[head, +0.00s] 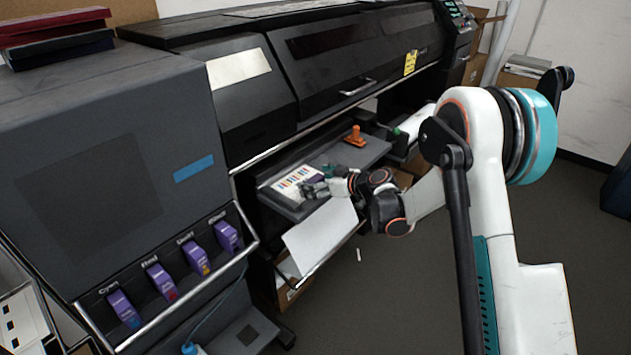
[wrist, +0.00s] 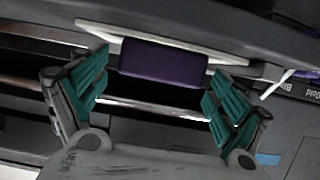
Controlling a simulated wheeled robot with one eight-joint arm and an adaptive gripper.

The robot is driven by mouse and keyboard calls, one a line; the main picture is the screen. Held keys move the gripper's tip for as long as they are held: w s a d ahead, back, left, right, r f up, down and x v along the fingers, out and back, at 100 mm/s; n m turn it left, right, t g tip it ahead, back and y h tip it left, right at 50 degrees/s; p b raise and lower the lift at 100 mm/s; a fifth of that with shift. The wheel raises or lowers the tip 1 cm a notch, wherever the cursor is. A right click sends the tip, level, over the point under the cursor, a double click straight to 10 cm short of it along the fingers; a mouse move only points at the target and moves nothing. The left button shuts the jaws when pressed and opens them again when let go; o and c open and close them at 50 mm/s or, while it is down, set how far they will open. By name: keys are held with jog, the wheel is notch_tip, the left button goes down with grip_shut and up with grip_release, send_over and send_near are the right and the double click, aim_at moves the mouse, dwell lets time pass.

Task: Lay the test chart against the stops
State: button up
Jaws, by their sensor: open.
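The test chart (head: 290,180), a white sheet with coloured bars, lies on a grey shelf (head: 345,157) under the printer's front. My gripper (head: 312,189) is at the chart's near right side and covers part of it. In the wrist view my gripper (wrist: 160,72) is open, with teal fingers spread on both sides of a dark purple block (wrist: 163,62). A thin white edge (wrist: 225,57), seemingly the chart's, runs behind the block. I cannot tell whether the fingers touch anything. I cannot make out the stops.
An orange knobbed object (head: 355,136) stands farther back on the shelf. A white sheet (head: 320,236) hangs below my gripper. A metal bar (head: 305,137) runs along the large dark printer (head: 330,60). Several purple ink cartridges (head: 160,280) sit at left. Floor (head: 400,290) is open at right.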

jog(key=p+v, duration=0.2)
jog(key=v, duration=1)
jog(key=s+d+r+m+g+h, duration=0.1)
jog(key=s+d+r+m+h, duration=0.1)
jog(key=s+r, duration=0.45)
jog(key=s+d+r+m+h, duration=0.2)
jog(key=s+r+m+h, duration=0.1)
jog(key=s+r, duration=0.4)
jog(key=s+d+m+h, duration=0.2)
jog(key=s+d, duration=0.3)
jog(key=s, duration=0.6)
jog(key=s+d+m+h, duration=0.3)
jog(key=s+d, duration=0.2)
jog(key=s, duration=0.7)
jog(key=shift+s+r+h, duration=0.25)
jog(key=shift+h, duration=0.15)
jog(key=shift+d, duration=0.15)
